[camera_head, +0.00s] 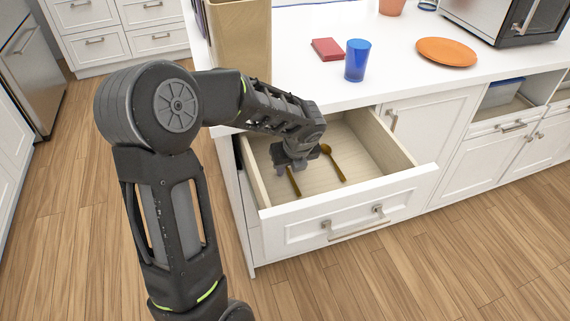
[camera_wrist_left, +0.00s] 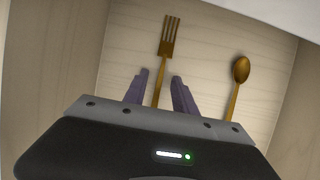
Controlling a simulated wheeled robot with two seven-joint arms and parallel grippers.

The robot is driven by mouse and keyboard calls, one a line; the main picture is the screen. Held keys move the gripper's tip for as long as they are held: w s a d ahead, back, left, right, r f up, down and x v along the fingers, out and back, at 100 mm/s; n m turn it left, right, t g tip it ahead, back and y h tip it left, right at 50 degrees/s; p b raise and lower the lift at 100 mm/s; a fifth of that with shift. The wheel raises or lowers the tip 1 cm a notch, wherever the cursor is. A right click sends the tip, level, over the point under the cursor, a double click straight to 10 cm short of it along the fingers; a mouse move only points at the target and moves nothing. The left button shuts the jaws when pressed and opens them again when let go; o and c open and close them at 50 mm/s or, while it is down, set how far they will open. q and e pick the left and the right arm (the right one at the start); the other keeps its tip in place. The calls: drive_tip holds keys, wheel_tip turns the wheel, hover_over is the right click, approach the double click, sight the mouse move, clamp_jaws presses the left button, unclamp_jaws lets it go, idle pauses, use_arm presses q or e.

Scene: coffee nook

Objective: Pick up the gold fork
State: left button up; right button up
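The gold fork (camera_wrist_left: 166,52) lies in the open drawer, tines toward the top of the left wrist view. Its handle passes between the two fingers of my left gripper (camera_wrist_left: 159,88), which are apart on either side of it. In the head view my left gripper (camera_head: 288,168) is low in the drawer and hides the fork's upper part; a piece of the gold handle (camera_head: 294,184) shows below it. I cannot tell the gripper's exact height above the drawer floor. My right gripper is not in view.
A gold spoon (camera_wrist_left: 239,76) lies right of the fork. The drawer (camera_head: 345,212) is pulled out, with walls around the gripper.

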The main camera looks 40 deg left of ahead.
sight(289, 172)
use_arm(q)
clamp_jaws()
drive_tip(key=shift+r, duration=0.1)
idle(0.5)
wheel_tip(289, 172, up, 10)
drive_tip(key=p, duration=0.1)
drive_tip(key=shift+p, duration=0.4)
